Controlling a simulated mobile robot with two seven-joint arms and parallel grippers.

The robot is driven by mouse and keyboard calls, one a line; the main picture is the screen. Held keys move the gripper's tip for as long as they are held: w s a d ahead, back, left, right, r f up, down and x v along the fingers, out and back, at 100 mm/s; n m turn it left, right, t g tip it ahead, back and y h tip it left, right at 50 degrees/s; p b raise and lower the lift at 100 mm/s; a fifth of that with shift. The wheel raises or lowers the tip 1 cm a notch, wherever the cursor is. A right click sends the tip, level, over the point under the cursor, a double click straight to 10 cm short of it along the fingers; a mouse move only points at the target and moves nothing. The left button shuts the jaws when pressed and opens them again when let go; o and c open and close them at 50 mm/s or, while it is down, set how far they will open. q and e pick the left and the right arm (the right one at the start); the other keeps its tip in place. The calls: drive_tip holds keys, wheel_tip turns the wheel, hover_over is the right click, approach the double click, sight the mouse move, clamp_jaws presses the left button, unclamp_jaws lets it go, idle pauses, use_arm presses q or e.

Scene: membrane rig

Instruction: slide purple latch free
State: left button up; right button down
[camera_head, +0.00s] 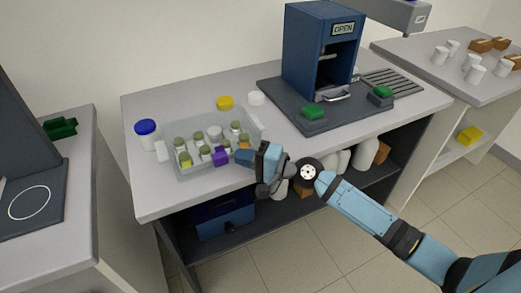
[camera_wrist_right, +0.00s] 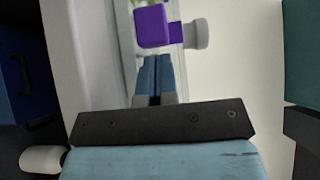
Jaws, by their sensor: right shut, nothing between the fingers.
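The purple latch (camera_head: 220,158) sits on the near right part of the clear tray (camera_head: 184,174), which holds several small vials. In the right wrist view the latch is a purple block (camera_wrist_right: 152,27) with a narrower purple arm reaching right to a grey round piece (camera_wrist_right: 197,34). My right gripper (camera_head: 241,156) is shut and empty just to the right of the latch in the head view. In the right wrist view its closed blue fingertips (camera_wrist_right: 156,58) point at the latch from just below; whether they touch it I cannot tell. My left gripper is out of view.
A blue-capped jar (camera_head: 146,133) stands left of the tray. A yellow piece (camera_head: 225,102) and a white cap (camera_head: 256,98) lie behind it. A dark blue machine (camera_head: 318,55) on a dark base with green blocks stands to the right.

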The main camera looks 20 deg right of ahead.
sight(220, 162)
drive_tip(key=shift+a, duration=0.5)
drive_tip(key=shift+a+r+p, duration=0.1)
drive_tip(key=shift+a+p, duration=0.9)
drive_tip(key=shift+a, duration=0.55)
drive_tip(key=shift+s+a, duration=0.1)
drive_tip(key=shift+a, duration=0.15)
